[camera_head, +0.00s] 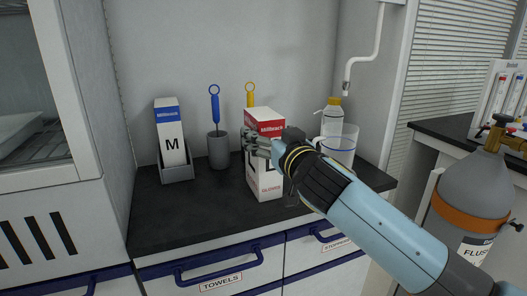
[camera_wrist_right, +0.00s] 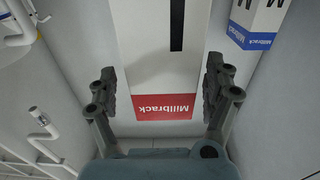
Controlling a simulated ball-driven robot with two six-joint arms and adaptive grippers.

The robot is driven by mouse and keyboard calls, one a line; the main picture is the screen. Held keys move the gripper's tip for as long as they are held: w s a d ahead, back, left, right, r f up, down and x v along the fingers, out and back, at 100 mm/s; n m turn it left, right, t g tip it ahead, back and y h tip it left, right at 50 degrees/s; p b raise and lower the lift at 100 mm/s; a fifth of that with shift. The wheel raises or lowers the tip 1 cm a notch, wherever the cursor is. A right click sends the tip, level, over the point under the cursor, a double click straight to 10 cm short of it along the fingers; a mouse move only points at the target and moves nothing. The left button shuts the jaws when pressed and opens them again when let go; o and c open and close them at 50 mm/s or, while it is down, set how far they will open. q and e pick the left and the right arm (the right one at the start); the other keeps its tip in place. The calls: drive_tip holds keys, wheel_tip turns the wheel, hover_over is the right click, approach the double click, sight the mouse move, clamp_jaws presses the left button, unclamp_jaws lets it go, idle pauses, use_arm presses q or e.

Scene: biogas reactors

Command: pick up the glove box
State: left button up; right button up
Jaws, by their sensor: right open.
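A tall white box with a red Millbrack top (camera_head: 265,125) stands upright on the dark counter. Small lettering near its base looks like "GLOVES". My right gripper (camera_head: 250,144) reaches it from the right and hides part of its front. In the right wrist view the box (camera_wrist_right: 155,40) appears upside down between the two spread fingers of my right gripper (camera_wrist_right: 162,82). The fingers are open, with gaps showing on both sides near the red band. A second white box with a blue top (camera_head: 171,136), marked M, stands in a grey holder at the left. My left gripper is out of view.
A grey cup with a blue-handled tool (camera_head: 217,148) stands between the boxes. A yellow-handled tool (camera_head: 250,92) is behind the red-topped box. A clear beaker (camera_head: 343,145) and a yellow-capped bottle (camera_head: 332,110) stand close on the right. The counter's front left (camera_head: 175,225) is clear.

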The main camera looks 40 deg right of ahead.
drive_tip(key=x, duration=0.3)
drive_tip(key=shift+w, duration=0.4)
drive_tip(key=shift+c, duration=0.2)
drive_tip(key=c, duration=1.6)
drive_tip(key=shift+c, duration=0.2)
drive_tip(key=shift+r, duration=0.1)
